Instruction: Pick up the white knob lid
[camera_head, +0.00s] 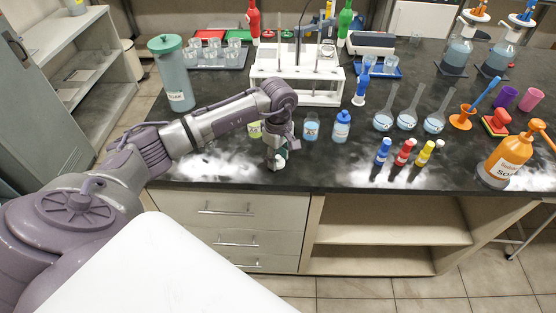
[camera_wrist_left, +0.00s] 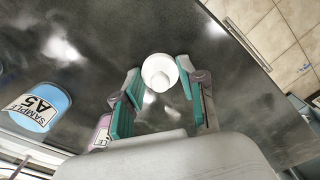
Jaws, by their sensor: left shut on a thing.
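The white knob lid (camera_wrist_left: 160,71) shows in the left wrist view as a round white disc with a small knob in its middle. It sits between the teal-padded fingertips of my left gripper (camera_wrist_left: 158,88), which is shut on it. In the head view my left gripper (camera_head: 277,158) points down near the front edge of the black bench, and its own wrist mostly hides the lid. I cannot tell from these views how far the lid is above the bench. My right gripper is in neither view.
A labelled glass jar (camera_head: 311,129) and a blue-capped bottle (camera_head: 342,127) stand right of my left gripper. A white rack (camera_head: 297,82) stands farther back. Several flasks and colored bottles stand to the right.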

